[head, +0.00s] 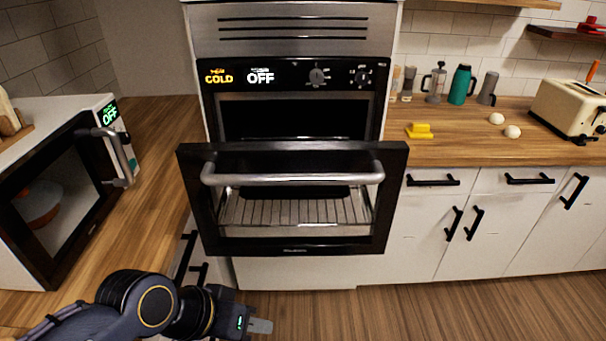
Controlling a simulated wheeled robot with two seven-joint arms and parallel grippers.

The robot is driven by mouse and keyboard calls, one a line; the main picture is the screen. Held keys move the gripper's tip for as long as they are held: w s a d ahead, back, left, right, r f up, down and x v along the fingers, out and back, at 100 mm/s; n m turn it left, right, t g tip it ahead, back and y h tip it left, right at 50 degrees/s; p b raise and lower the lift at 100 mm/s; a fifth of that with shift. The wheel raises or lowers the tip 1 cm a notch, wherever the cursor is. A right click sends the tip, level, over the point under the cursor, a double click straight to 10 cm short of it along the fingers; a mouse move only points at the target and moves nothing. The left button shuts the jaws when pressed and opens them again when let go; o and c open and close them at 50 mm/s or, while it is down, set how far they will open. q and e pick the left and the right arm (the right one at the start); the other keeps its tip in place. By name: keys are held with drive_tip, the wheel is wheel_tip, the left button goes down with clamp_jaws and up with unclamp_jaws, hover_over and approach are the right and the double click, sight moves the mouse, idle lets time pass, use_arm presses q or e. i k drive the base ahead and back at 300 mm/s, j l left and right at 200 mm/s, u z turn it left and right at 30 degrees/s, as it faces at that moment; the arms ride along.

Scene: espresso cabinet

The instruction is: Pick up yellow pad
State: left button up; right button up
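My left gripper (262,326) is low at the bottom of the head view, in front of the oven and well away from the pad. Its fingers show as a short grey tip, and I cannot tell whether they are apart. Nothing is visible in it. My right gripper is not in view.
The oven door (292,200) is partly open and juts out in the middle. A cream toaster (570,108), two white eggs (512,131) and a teal bottle (461,85) stand on the right counter. A microwave (60,180) is at left. Counter around the pad is clear.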

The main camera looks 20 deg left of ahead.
sight(417, 131)
drive_tip(key=i+l+z, duration=0.2)
drive_tip(key=i+l, duration=0.25)
drive_tip(key=i+l+z, duration=0.15)
drive_tip(key=i, duration=0.25)
drive_tip(key=i+l+z, duration=0.1)
drive_tip(key=i, duration=0.35)
drive_tip(key=i+l+z, duration=0.15)
drive_tip(key=i, duration=0.3)
drive_tip(key=l, duration=0.1)
